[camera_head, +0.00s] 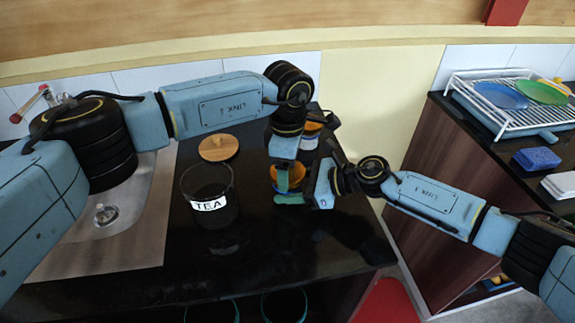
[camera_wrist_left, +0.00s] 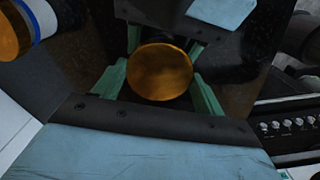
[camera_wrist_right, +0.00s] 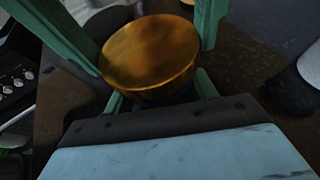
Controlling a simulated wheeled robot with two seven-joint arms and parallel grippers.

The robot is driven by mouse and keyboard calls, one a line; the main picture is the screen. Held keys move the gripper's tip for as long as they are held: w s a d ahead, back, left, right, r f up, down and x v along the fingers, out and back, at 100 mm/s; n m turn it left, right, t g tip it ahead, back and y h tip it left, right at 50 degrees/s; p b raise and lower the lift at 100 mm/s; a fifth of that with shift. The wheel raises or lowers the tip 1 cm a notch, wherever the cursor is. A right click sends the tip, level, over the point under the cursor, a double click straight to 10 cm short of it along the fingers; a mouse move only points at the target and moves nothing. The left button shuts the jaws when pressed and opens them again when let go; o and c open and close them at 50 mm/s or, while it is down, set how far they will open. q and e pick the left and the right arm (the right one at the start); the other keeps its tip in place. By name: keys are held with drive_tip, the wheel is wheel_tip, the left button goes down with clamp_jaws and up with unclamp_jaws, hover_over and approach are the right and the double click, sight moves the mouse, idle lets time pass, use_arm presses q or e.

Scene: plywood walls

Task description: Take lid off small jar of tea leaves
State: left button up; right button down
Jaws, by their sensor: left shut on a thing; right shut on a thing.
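The small jar (camera_head: 291,186) has a round, orange-brown wooden lid and stands toward the right of the black counter, mostly hidden by my grippers. Its lid (camera_wrist_left: 160,72) shows from above in the left wrist view and also in the right wrist view (camera_wrist_right: 150,52), with a dark body below. My left gripper (camera_head: 284,180) comes down from above with its green fingers shut at the lid. My right gripper (camera_head: 288,198) comes from the right, lower down, shut on the jar's body. I cannot tell whether there is a gap between lid and body.
A large glass jar labelled TEA (camera_head: 209,204) stands open to the left, with a loose wooden lid (camera_head: 219,147) behind it. Another small orange-lidded jar (camera_head: 309,142) stands close behind my grippers. A sink (camera_head: 125,215) lies left. A dish rack (camera_head: 515,105) stands on the right counter.

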use_arm(q)
drive_tip(key=shift+n, duration=0.8)
use_arm(e)
drive_tip(key=shift+w+d, duration=0.1)
use_arm(q)
drive_tip(key=shift+r, duration=0.15)
drive_tip(key=shift+r, duration=0.95)
drive_tip(key=shift+r, duration=0.1)
drive_tip(key=shift+r, duration=1.95)
use_arm(e)
drive_tip(key=shift+c, duration=2)
unclamp_jaws()
